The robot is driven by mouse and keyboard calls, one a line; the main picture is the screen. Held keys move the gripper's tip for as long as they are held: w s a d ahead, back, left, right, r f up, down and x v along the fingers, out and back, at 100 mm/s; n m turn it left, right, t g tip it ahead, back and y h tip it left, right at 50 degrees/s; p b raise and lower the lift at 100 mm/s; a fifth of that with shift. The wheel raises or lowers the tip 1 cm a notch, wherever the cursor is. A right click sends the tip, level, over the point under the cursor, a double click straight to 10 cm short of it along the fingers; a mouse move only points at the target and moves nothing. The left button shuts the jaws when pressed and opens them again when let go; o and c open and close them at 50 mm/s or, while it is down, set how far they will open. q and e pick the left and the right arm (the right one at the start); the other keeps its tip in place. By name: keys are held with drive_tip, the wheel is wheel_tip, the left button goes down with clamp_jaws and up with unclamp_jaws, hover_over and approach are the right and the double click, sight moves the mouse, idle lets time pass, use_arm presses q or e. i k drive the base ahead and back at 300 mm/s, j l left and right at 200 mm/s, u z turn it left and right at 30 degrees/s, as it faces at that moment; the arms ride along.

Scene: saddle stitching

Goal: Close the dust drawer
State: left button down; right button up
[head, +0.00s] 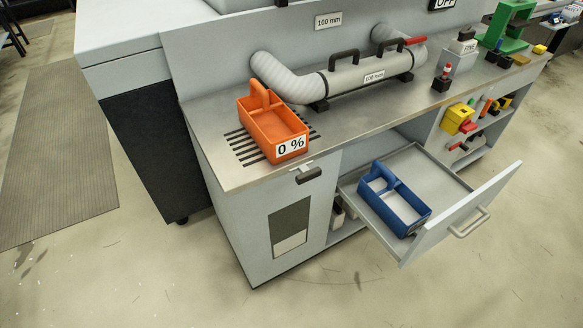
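A drawer with a grey front (440,225) and a silver bar handle (469,222) is pulled out from under the steel worktop, right of centre. A blue divided caddy (424,212) with a handle stands inside it. To its left is a grey cabinet front (250,215) with a dark window (289,222) and a black handle (308,175) near its top; it looks flush. No label shows which one is the dust drawer. Neither of my grippers is in view.
An orange caddy (258,124) marked "0 %" stands on the slotted grille of the worktop (215,115). A grey duct (352,76) marked "100 mm" runs along the back. A yellow box (458,118) is on the right. The floor in front is clear.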

sight(453, 202)
drive_tip(key=k, duration=0.2)
drive_tip(key=z, duration=1.35)
